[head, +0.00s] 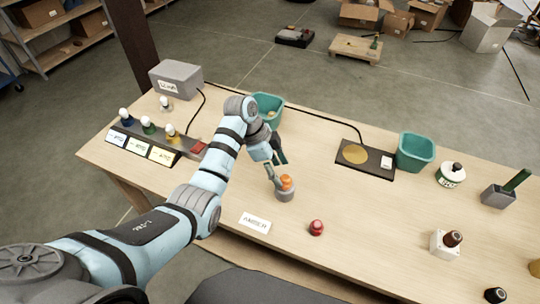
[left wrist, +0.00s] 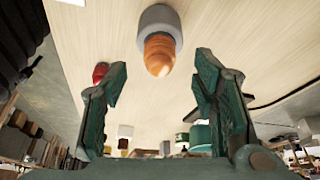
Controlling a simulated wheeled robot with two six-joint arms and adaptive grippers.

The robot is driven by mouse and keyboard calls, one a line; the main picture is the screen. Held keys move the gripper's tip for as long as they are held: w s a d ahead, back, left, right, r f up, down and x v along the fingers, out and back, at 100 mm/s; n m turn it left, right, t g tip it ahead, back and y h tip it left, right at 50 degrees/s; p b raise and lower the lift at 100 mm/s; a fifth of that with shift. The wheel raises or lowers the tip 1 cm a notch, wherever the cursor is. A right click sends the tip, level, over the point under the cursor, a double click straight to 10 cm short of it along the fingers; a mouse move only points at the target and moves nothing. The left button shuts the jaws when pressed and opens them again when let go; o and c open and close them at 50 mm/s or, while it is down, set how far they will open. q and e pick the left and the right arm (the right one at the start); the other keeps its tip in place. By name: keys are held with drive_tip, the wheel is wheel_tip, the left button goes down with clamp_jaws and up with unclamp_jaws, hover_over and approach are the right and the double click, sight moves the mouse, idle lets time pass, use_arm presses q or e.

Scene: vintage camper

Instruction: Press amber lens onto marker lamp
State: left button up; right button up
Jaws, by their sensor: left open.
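The amber lens (head: 287,181) is an orange ribbed dome. It sits on a grey round marker lamp base (head: 285,195) on the table, behind a card reading AMBER (head: 255,223). In the left wrist view the lens (left wrist: 158,55) points toward my gripper and appears in line with the grey base (left wrist: 157,17); I cannot tell how firmly it is seated. My left gripper (head: 277,170) is open and empty beside the lens, with its fingers (left wrist: 160,70) apart on either side of the view and the lens beyond the gap. My right gripper is not shown.
A red lens (head: 316,228) stands to the right of the card. A teal bin (head: 267,108) is behind my left gripper; another teal bin (head: 415,152) and a black pad with a yellow disc (head: 355,154) are farther right. A lamp strip (head: 150,140) is at left.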

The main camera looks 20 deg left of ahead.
use_arm(q)
drive_tip(key=v, duration=0.7)
drive_tip(key=shift+r, duration=0.35)
drive_tip(key=shift+a, duration=0.15)
